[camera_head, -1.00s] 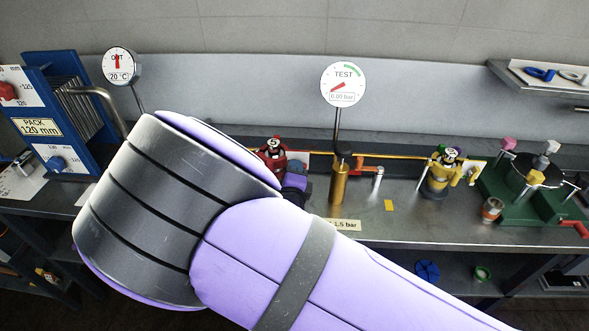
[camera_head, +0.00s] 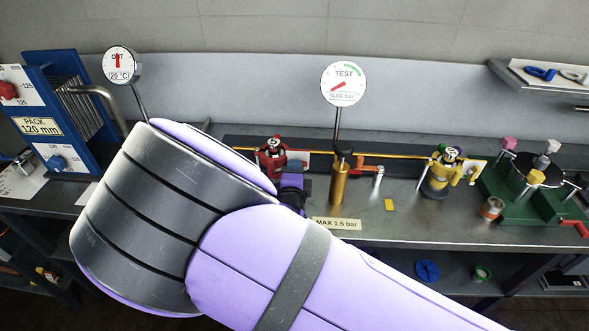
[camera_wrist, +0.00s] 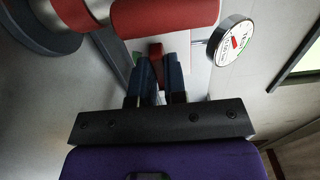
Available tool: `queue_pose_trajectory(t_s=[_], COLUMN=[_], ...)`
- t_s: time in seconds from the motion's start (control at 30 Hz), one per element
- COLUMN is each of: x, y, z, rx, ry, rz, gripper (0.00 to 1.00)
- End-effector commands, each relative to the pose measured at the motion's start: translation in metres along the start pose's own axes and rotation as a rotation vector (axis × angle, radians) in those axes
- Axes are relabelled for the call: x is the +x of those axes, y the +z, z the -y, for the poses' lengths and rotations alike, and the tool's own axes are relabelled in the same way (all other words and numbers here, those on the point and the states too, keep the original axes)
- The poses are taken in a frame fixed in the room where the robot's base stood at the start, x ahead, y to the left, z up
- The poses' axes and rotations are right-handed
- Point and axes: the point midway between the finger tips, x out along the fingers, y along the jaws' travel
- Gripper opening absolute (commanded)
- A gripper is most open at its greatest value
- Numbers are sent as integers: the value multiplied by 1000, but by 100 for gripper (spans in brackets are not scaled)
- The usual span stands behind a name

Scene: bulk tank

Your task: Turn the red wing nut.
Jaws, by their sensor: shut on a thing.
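The red wing nut (camera_wrist: 155,51) shows as a small red piece between my fingertips in the wrist view, just below a larger red cylindrical body (camera_wrist: 165,17). My gripper (camera_wrist: 157,70) has its two dark blue fingers shut on the wing nut. Much of the nut is hidden between the fingers. In the head view the red fitting (camera_head: 270,154) stands on the bench behind my arm. My gripper there is mostly hidden by my own purple and grey arm, so the grip cannot be seen from that side.
The TEST gauge (camera_head: 343,84) stands behind on a post. A brass cylinder (camera_head: 339,183) with a dark knob is close right of my gripper. A yellow fitting (camera_head: 439,172) and a green fixture (camera_head: 530,191) stand farther right. A blue rack (camera_head: 62,110) is at left.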

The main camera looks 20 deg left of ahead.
Motion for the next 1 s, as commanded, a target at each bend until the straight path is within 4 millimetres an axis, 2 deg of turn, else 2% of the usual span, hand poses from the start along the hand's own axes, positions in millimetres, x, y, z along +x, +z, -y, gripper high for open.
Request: queue_pose_trajectory(t_s=[0.03,0.1,0.13,0.4,0.53,1.0], x=[0,0,0,-1,-9,-89], y=[0,0,0,0,0,0], z=[-1,-1,-1,0,0,-1], rx=[0,0,0,0,1,-1], ry=[2,2,2,1,1,3], rz=[1,1,1,0,1,1], gripper=[19,35,38,38,38,38])
